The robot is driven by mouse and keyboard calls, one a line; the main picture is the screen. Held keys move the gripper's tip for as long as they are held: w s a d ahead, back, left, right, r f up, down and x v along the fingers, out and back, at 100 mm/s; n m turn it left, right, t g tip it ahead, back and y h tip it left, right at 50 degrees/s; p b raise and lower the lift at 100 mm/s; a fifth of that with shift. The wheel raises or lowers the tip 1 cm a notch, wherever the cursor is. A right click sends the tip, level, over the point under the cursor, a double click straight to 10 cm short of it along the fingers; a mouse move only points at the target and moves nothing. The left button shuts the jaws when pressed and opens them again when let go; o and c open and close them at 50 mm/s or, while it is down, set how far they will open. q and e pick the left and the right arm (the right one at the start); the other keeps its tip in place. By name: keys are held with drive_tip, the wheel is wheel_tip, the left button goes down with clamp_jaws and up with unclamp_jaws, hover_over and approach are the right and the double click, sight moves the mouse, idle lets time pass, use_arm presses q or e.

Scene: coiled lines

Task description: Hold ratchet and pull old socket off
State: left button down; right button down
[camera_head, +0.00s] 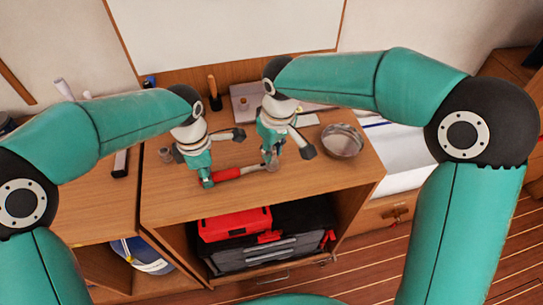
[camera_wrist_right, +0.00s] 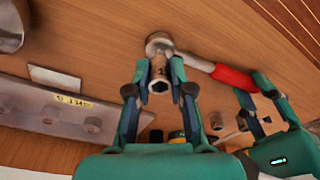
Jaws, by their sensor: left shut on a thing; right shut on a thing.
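The ratchet lies on the wooden bench top, with its red handle (camera_head: 231,173) toward the left and its metal head toward the right. In the right wrist view the round ratchet head (camera_wrist_right: 158,41) and red handle (camera_wrist_right: 232,76) show clearly. My left gripper (camera_head: 207,182) is shut on the handle's far end; it also shows in the right wrist view (camera_wrist_right: 258,92). My right gripper (camera_head: 271,160) is shut on the old socket (camera_wrist_right: 159,82), a metal cylinder with its open end toward the wrist camera. The socket sits against the ratchet head; I cannot tell whether any gap separates them.
A metal bowl (camera_head: 342,141) stands right of my right gripper. A grey socket rack (camera_wrist_right: 60,108) and a white card (camera_wrist_right: 55,80) lie behind. A loose socket (camera_head: 166,155) stands left of my left gripper. A red toolbox (camera_head: 235,224) sits on the shelf below.

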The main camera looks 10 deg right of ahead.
drive_tip(key=shift+r, duration=1.8)
use_arm(q)
drive_tip(key=c, duration=0.9)
unclamp_jaws()
drive_tip(key=shift+o, duration=0.2)
